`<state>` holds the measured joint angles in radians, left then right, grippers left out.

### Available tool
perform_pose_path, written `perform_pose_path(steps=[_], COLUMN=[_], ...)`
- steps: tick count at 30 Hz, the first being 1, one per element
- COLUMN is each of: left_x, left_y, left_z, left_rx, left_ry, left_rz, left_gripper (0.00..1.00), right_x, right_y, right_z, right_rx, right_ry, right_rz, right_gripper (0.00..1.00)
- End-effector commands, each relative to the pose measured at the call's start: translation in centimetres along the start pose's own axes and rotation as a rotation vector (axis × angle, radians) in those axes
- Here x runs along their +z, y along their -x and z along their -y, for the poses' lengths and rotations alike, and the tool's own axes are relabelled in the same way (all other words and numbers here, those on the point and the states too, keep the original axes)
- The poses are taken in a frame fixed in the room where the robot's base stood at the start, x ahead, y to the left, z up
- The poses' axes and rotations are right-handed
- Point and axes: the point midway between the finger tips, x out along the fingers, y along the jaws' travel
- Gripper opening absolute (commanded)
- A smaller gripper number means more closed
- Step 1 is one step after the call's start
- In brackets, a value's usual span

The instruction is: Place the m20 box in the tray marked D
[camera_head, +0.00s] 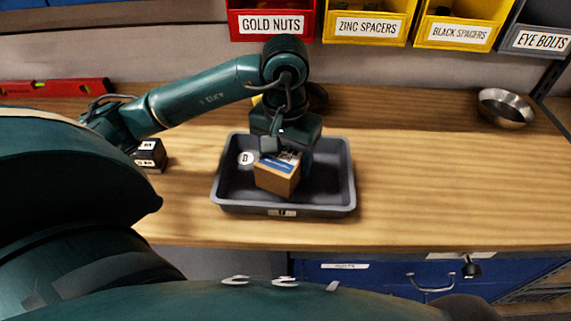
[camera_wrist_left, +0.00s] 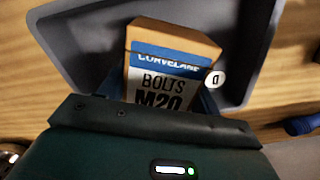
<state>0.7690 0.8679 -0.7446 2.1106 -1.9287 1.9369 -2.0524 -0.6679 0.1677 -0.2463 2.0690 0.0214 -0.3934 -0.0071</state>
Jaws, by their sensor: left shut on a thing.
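The m20 box (camera_head: 277,178) is orange-brown with a blue and white label. In the left wrist view the box (camera_wrist_left: 168,72) shows the words "BOLTS M20". The grey tray marked D (camera_head: 345,190) stands on the wooden bench, with a round white D label inside at its left; the tray also shows in the left wrist view (camera_wrist_left: 80,50). My left gripper (camera_head: 283,150) is over the tray and shut on the box, which is within the tray's outline. I cannot tell whether the box touches the tray floor. The gripper hides the box's far end. My right gripper is not in view.
A dark box with white labels (camera_head: 149,155) stands left of the tray. A metal bowl (camera_head: 506,108) sits at the back right, and a red level (camera_head: 55,88) lies at the back left. Labelled bins (camera_head: 366,28) hang above the bench. The bench right of the tray is clear.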

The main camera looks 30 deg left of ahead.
Motion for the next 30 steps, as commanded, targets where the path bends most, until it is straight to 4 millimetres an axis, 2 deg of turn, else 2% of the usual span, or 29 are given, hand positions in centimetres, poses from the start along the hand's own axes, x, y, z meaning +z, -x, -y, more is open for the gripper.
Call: perform_pose_path(steps=[3, 6, 18, 19, 26, 30], left_x=[0.1, 0.0, 0.0, 0.0, 0.0, 0.0], left_y=[-1.7, -2.4, -3.1, -3.0, -2.9, -2.9], left_z=[0.0, 0.0, 0.0, 0.0, 0.0, 0.0], left_rx=[0.000, 0.001, 0.000, 0.000, -0.001, -0.001], left_ry=[0.001, 0.000, 0.000, 0.000, 0.000, 0.000], left_rz=[0.003, 0.000, -0.002, 0.001, 0.001, 0.001], left_gripper=[0.26, 0.26, 0.26, 0.66, 0.85, 0.85], right_x=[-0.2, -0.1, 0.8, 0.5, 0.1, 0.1], right_y=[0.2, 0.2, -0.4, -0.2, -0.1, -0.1], right_z=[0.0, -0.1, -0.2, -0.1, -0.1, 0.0], right_rx=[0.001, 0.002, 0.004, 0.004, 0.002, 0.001], right_ry=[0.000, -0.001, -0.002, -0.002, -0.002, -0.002], right_rz=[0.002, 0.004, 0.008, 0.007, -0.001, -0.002], right_gripper=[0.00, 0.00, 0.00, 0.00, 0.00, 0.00])
